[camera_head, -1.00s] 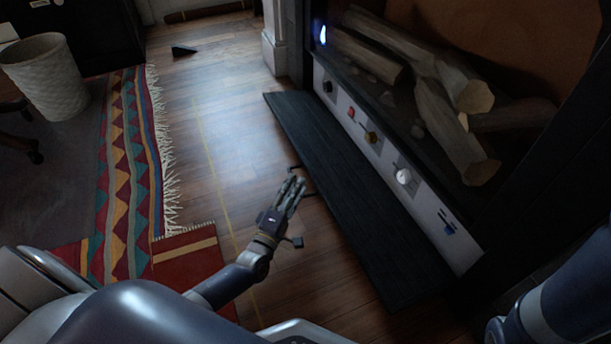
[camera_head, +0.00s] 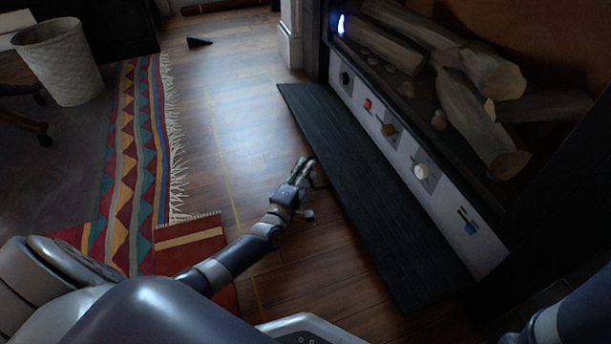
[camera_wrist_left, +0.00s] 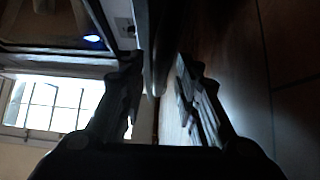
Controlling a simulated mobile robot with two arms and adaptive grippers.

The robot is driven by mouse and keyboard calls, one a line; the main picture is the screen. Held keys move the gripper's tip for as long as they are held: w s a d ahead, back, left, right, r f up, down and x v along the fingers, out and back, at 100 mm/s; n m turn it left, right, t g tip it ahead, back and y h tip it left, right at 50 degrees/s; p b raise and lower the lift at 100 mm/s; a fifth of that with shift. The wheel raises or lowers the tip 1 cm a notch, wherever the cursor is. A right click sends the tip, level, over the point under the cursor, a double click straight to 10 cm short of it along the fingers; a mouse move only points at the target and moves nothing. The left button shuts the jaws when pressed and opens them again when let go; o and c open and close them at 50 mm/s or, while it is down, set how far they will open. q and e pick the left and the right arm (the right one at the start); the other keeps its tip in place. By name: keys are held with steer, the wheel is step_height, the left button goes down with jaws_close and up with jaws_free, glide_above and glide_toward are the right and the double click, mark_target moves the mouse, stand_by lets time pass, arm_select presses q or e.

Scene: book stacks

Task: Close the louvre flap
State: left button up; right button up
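The louvre flap (camera_head: 375,205) is the long dark ribbed panel along the foot of the fireplace. It lies folded down, about flat, with the light control strip above it uncovered. My left gripper (camera_head: 311,172) is beside the flap's outer long edge, near mid-length. In the left wrist view its two fingers (camera_wrist_left: 156,72) are spread, with a dark panel edge, apparently the flap's, running between them. I cannot tell whether either finger touches it. My right gripper is out of view; only part of my right arm shows at the lower right.
A patterned rug (camera_head: 135,160) and white basket (camera_head: 60,62) are at left. Bare wooden floor (camera_head: 240,120) lies between.

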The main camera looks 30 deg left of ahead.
arm_select(q)
steer(key=shift+w, duration=0.15)
jaws_close()
steer(key=shift+r, duration=0.15)
